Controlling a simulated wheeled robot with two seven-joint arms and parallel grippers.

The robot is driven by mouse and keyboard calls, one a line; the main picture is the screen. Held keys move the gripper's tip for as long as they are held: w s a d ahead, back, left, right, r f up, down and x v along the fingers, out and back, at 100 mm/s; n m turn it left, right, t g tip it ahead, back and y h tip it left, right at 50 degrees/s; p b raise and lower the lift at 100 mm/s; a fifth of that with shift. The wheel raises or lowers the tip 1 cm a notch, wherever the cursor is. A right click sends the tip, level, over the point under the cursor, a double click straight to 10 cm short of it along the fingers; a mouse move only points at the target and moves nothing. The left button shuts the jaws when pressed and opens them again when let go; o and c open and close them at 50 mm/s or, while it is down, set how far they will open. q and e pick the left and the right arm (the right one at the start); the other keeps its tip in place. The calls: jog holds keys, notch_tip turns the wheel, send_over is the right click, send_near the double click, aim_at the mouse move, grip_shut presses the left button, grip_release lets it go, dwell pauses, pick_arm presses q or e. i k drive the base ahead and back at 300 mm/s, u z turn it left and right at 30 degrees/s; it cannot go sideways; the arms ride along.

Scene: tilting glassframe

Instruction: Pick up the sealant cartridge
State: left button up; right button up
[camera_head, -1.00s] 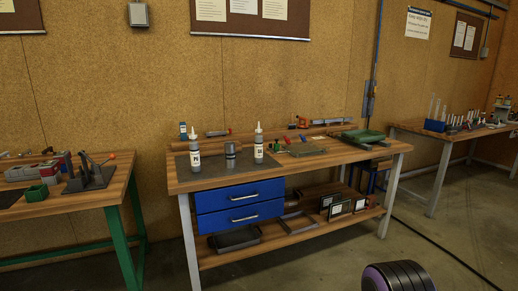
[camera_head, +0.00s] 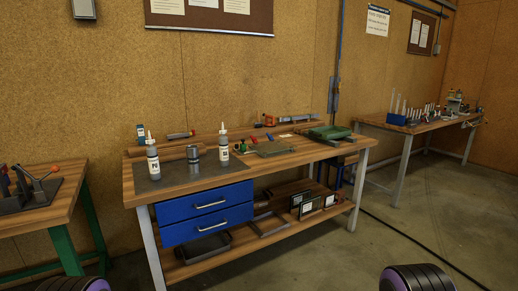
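Two pale bottles with pointed nozzles stand upright on the grey mat of the middle workbench: a left nozzle bottle (camera_head: 153,167) and a right nozzle bottle (camera_head: 223,147). A dark cylinder (camera_head: 195,154) stands between them. A grey tube with a coloured end (camera_head: 180,135) lies behind them, and a longer tube (camera_head: 298,118) lies at the back right. I cannot tell from this distance which of these is the sealant cartridge. Neither of my grippers is in view; two dark ribbed parts at the bottom edge seem to be my arms.
The workbench (camera_head: 290,156) has blue drawers (camera_head: 205,210) and a lower shelf with trays and framed panels. A green tray (camera_head: 329,132) is at its right end. A green-legged table (camera_head: 50,210) stands left, another bench (camera_head: 430,125) right. Open floor lies right of the workbench.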

aim_at(222, 140)
jog(key=z, duration=0.7)
jog(key=i, duration=0.8)
jog(key=z, duration=0.55)
jog(key=i, duration=0.95)
jog(key=u, duration=0.95)
jog(key=i, duration=0.7)
jog(key=u, duration=0.7)
